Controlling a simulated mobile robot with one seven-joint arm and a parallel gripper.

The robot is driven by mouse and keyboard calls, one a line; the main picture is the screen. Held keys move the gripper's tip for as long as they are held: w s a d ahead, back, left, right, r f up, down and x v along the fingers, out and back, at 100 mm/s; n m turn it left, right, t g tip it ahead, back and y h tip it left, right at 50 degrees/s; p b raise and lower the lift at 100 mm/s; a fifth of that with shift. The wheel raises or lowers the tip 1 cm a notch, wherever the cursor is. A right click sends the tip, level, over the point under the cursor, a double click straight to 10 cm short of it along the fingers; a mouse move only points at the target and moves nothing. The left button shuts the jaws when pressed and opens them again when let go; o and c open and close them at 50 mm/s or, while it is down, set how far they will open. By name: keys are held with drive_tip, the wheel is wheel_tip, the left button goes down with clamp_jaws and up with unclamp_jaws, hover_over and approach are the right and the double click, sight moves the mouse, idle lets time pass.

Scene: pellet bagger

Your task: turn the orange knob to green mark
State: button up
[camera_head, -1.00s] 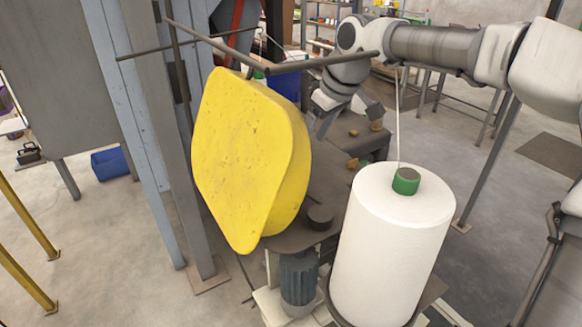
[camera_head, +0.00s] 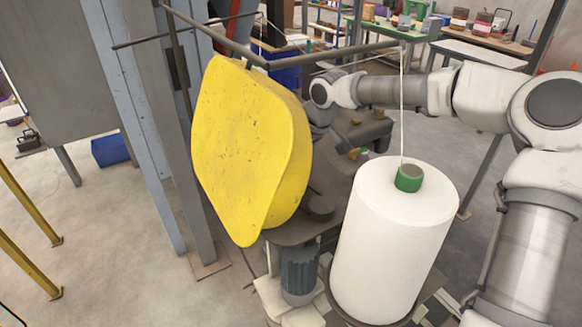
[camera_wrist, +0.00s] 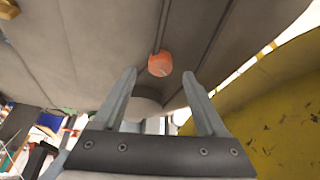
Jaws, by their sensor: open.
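The orange knob (camera_wrist: 160,64) sits on a dark grey machine surface in the wrist view, just beyond and between my fingertips. A pale line shows on its face. The knob is hidden in the head view. My gripper (camera_wrist: 158,84) is open, its two fingers apart, and nothing is between them. I cannot tell the exact gap between the fingertips and the knob. In the head view my gripper is hidden behind the yellow guard, with my arm reaching in from the right. I cannot make out a green mark by the knob.
A large yellow guard (camera_head: 245,150) stands close to my gripper and fills the right of the wrist view (camera_wrist: 270,110). A white thread spool (camera_head: 390,245) with a green core stands in front of my arm. Dark bars and a taut thread cross above.

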sight(290, 171)
drive_tip(key=shift+x, duration=1.95)
clamp_jaws()
